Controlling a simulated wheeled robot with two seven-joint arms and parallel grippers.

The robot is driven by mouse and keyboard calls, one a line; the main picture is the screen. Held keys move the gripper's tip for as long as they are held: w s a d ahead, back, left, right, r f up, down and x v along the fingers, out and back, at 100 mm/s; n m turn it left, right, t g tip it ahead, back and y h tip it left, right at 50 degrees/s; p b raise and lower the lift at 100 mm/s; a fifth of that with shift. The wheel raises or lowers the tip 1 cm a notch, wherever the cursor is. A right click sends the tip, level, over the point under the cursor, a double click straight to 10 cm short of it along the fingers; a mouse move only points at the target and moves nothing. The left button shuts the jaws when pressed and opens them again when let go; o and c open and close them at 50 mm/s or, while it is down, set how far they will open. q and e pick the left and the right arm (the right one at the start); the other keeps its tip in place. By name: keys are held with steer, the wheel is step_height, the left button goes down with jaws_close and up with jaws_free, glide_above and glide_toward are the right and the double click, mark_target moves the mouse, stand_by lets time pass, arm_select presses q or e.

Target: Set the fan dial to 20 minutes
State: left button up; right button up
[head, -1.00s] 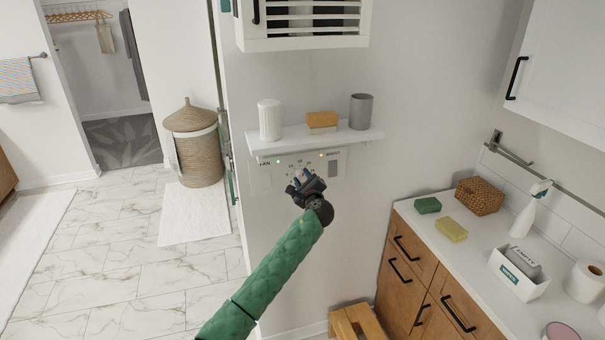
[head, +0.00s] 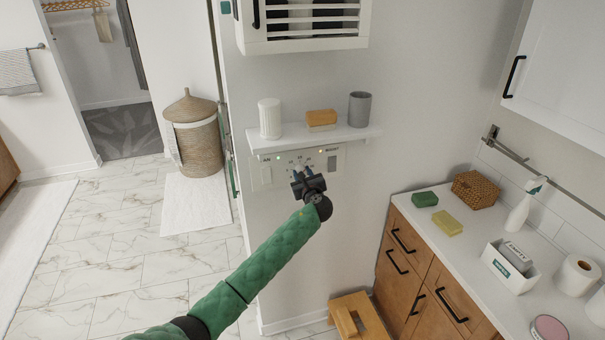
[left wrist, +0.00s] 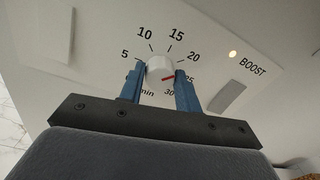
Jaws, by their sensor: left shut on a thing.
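The fan control panel (head: 265,174) is on the white wall under a small shelf. Its white round dial (left wrist: 159,67) shows in the left wrist view, with marks 5, 10, 15, 20 and a 30 near the bottom. The dial's red pointer points right and slightly down, toward the 25 mark, which is partly hidden by a finger. My left gripper (head: 304,174) is at the panel; its blue fingers, also in the left wrist view (left wrist: 160,76), are shut on the dial from both sides. The head view hides most of the dial. My right gripper is not in view.
Just above the gripper, the shelf (head: 349,135) juts out with a white cup (head: 269,118), a sponge block (head: 321,120) and a grey cup (head: 360,110). A BOOST switch (left wrist: 226,96) is right of the dial. A wooden stool (head: 361,318) stands below.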

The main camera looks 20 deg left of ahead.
arm_select(q)
steer(key=shift+d+f, duration=0.1)
steer(key=shift+f, duration=0.15)
steer(key=o, duration=0.9)
steer(key=shift+o, duration=0.4)
steer(key=shift+r, duration=0.1)
